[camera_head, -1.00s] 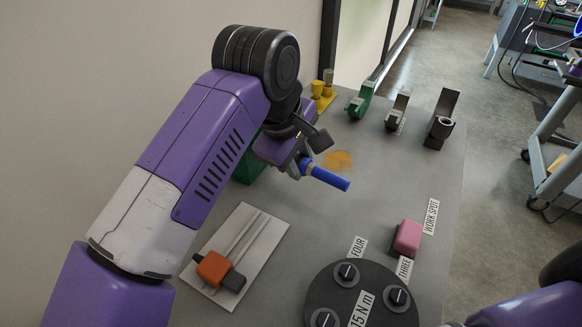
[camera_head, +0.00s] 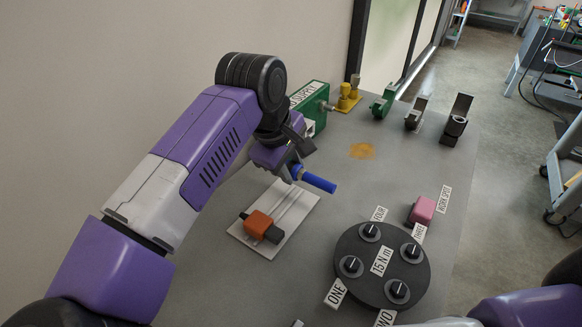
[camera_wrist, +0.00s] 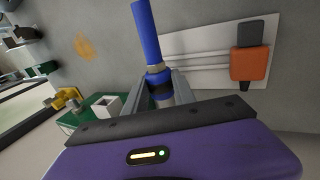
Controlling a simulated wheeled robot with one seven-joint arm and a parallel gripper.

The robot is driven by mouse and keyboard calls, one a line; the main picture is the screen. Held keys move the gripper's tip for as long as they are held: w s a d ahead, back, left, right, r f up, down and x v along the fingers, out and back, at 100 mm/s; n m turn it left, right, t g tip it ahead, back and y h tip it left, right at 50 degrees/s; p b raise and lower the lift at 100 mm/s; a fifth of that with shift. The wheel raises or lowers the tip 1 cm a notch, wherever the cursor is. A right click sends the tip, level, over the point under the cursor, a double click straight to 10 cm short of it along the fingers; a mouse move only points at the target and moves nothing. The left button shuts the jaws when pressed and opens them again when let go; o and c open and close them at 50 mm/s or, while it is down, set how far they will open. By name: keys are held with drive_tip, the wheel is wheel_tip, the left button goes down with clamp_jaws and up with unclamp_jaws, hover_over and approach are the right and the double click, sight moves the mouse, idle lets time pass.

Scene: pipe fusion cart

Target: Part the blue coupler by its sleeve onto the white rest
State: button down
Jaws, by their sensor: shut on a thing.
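My gripper (camera_head: 292,170) is shut on the blue coupler (camera_head: 318,182) and holds it above the grey cart top. In the wrist view the coupler (camera_wrist: 147,32) is a long blue rod with a wider blue and dark sleeve (camera_wrist: 158,82) and a silver part between the fingers (camera_wrist: 162,92). Its free blue end points right and slightly down in the head view. A small stand with a pale grey base (camera_head: 412,120) at the back, between a green and a black one, may be the white rest; I cannot tell for sure.
A white board (camera_head: 240,228) with rails and an orange block (camera_head: 259,224) lies just below my gripper. A green supply box (camera_head: 311,97) stands behind it. A dark dial plate (camera_head: 345,240) and a pink block (camera_head: 422,211) are to the right. The cart top between is clear.

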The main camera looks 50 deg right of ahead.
drive_tip(key=shift+f+b, duration=0.15)
drive_tip(key=shift+b, duration=0.3)
drive_tip(key=shift+f+b, duration=0.15)
drive_tip(key=shift+b, duration=0.25)
wheel_tip(320, 180, down, 5)
drive_tip(key=b, duration=0.5)
drive_tip(key=shift+d+r+b, duration=0.1)
drive_tip(key=shift+r+b, duration=0.1)
drive_tip(key=shift+b, duration=0.1)
drive_tip(key=shift+f, duration=0.2)
drive_tip(key=c, duration=0.9)
unclamp_jaws()
drive_tip(key=shift+c, duration=0.2)
drive_tip(key=shift+f, duration=0.1)
drive_tip(key=v, duration=0.8)
